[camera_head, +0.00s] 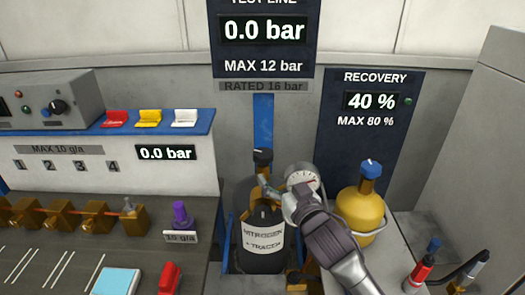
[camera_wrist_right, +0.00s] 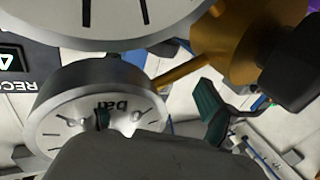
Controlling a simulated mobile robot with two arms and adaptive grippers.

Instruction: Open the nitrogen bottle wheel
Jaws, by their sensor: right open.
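The nitrogen bottle (camera_head: 264,246) stands dark and upright with a white label. A black wheel-like knob (camera_head: 262,156) tops its brass valve, and another black knob (camera_head: 262,214) sits lower at the front. A round gauge (camera_head: 303,177) is beside the valve. My right gripper (camera_head: 273,188) is open at the gauge, below and right of the top knob, with one finger partly hidden. The right wrist view shows its dark teal fingers (camera_wrist_right: 157,112), two gauges (camera_wrist_right: 92,105), brass fittings (camera_wrist_right: 232,42) and a black knob (camera_wrist_right: 296,75); which knob is unclear. My left gripper is not in view.
A yellow recovery bottle (camera_head: 361,212) with a blue-topped valve stands right of my right arm. A bench with brass valves (camera_head: 95,216) and a purple knob (camera_head: 181,214) is on the left.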

